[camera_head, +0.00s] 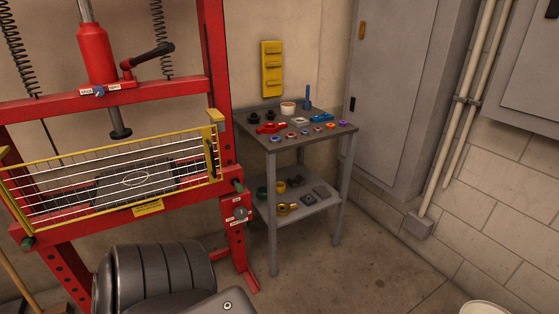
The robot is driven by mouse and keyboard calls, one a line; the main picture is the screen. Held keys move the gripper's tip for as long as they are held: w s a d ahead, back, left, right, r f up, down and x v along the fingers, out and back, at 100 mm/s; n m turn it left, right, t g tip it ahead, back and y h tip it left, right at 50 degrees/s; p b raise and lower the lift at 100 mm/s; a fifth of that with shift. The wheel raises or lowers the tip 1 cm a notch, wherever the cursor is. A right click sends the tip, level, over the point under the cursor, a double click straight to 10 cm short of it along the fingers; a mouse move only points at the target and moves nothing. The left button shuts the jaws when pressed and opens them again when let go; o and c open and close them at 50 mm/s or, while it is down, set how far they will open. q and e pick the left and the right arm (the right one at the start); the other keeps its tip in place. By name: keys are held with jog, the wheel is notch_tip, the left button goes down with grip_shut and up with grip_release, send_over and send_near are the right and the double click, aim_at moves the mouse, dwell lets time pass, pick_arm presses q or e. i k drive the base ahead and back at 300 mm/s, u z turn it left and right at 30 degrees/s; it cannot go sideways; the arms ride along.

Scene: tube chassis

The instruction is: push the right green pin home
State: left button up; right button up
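The right green pin (238,187) sticks out of the front of the red press frame's right post (222,150), at the right end of the yellow-edged guard. Its green end stands clear of the post face; how deep it sits cannot be told. A second green pin (28,243) shows at the lower left of the frame. No gripper fingers are in view. A dark ribbed part and a grey link at the bottom look like parts of my own body.
The yellow wire guard (213,116) spans the press front. A grey two-shelf table (340,130) with several small parts stands close to the right post. A grey cabinet (395,90) stands behind it. The floor (370,260) at the right is mostly clear.

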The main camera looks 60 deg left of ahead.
aim_at(239, 187)
jog(key=u, duration=0.15)
jog(key=i, duration=0.75)
jog(key=u, duration=0.95)
jog(key=i, duration=0.5)
jog(key=u, duration=0.5)
